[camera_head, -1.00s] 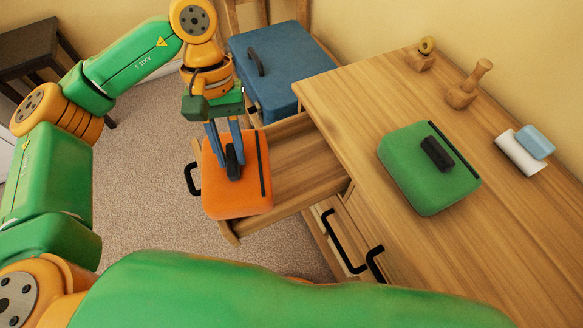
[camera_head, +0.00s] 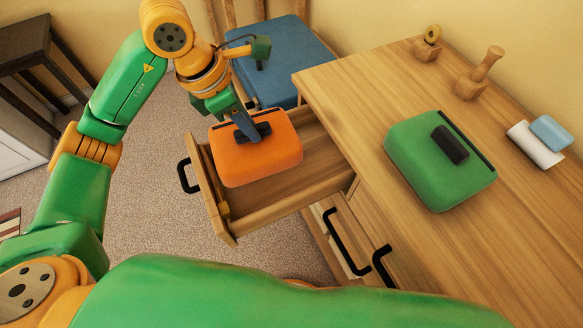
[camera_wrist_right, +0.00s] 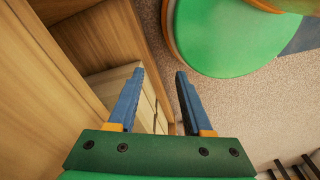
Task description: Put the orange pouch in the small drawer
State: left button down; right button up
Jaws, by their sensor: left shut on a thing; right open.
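The orange pouch (camera_head: 265,165) is over the open drawer (camera_head: 262,202) of the wooden desk. It sits tilted, inside the drawer's outline; I cannot tell whether it touches the drawer floor. My left gripper (camera_head: 246,133) is shut on the dark grip on top of the pouch. The drawer is pulled well out, with a black handle (camera_head: 186,176) on its front. My right gripper (camera_wrist_right: 160,72) is open and empty in the right wrist view, close to wooden furniture panels.
A green pouch (camera_head: 425,175) with a dark grip lies on the desktop. Wooden pieces (camera_head: 480,75) and a white roll with a blue block (camera_head: 551,132) stand farther back. Lower drawers with black handles (camera_head: 345,242) are below.

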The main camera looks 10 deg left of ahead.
aim_at(236, 137)
pick_arm(q)
jog(key=f, duration=0.2)
jog(key=s+f+n, duration=0.1)
jog(key=shift+d, duration=0.35)
jog(key=f, duration=0.7)
jog(key=shift+w+a, duration=0.2)
jog(key=shift+w, duration=0.1)
jog(key=shift+f, duration=0.3)
jog(key=c, duration=0.7)
grip_release()
jog(key=shift+r, duration=0.3)
jog(key=v, duration=1.1)
jog(key=shift+s+r+p, duration=0.25)
jog(key=shift+r+p, duration=0.05)
jog(key=shift+r, duration=0.05)
